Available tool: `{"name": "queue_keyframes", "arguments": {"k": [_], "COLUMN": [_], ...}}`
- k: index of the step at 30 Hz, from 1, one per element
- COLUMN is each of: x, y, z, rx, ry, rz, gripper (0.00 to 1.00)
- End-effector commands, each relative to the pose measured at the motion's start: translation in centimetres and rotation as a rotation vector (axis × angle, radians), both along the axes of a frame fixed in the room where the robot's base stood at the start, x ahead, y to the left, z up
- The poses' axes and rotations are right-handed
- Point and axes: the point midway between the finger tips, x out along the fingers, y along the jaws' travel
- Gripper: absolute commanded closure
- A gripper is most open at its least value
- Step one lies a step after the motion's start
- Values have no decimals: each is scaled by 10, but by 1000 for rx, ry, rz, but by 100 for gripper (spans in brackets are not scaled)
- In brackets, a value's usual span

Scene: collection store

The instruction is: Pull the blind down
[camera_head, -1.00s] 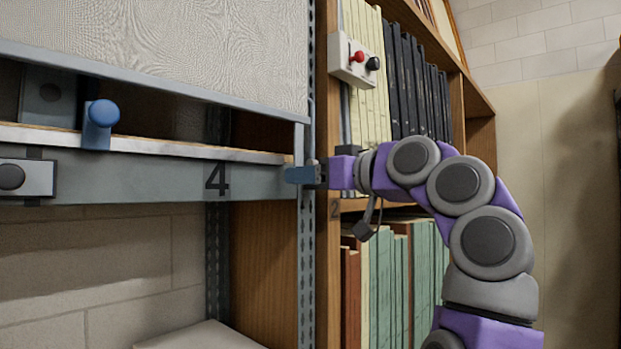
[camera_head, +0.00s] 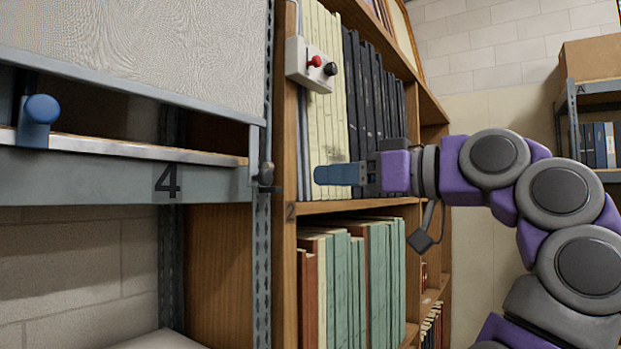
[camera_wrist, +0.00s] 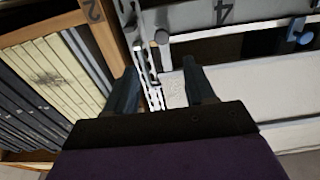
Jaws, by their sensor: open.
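The blind (camera_head: 150,45) is a pale fabric panel at the upper left of the head view, with a grey bottom bar (camera_head: 150,95) above the shelf marked 4. A blue knob (camera_head: 38,112) stands at the shelf's front edge, below the bar; it also shows at the right of the wrist view (camera_wrist: 302,32). I cannot tell whether the knob is joined to the blind. My gripper (camera_head: 325,174) is open and empty, to the right of the blind in front of the bookcase. In the wrist view, its two fingers (camera_wrist: 162,88) are spread apart.
A perforated metal post (camera_head: 262,240) with a small metal catch (camera_head: 265,174) stands between blind and gripper. The wooden bookcase (camera_head: 355,206) holds several books. A switch box (camera_head: 311,66) with red and black knobs sits above the gripper. A metal rack (camera_head: 600,88) stands far right.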

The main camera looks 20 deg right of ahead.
Motion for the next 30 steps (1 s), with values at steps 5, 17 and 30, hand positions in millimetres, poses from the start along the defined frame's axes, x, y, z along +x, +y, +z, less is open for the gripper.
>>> {"name": "queue_keyframes", "arguments": {"k": [5,17,30], "x": [-16,-20,-10], "y": [-11,-15,-5], "z": [0,-1,-3], "rx": [-2,-1,38], "ry": [1,2,70], "rz": [0,0,43], "gripper": [46,46,46]}}
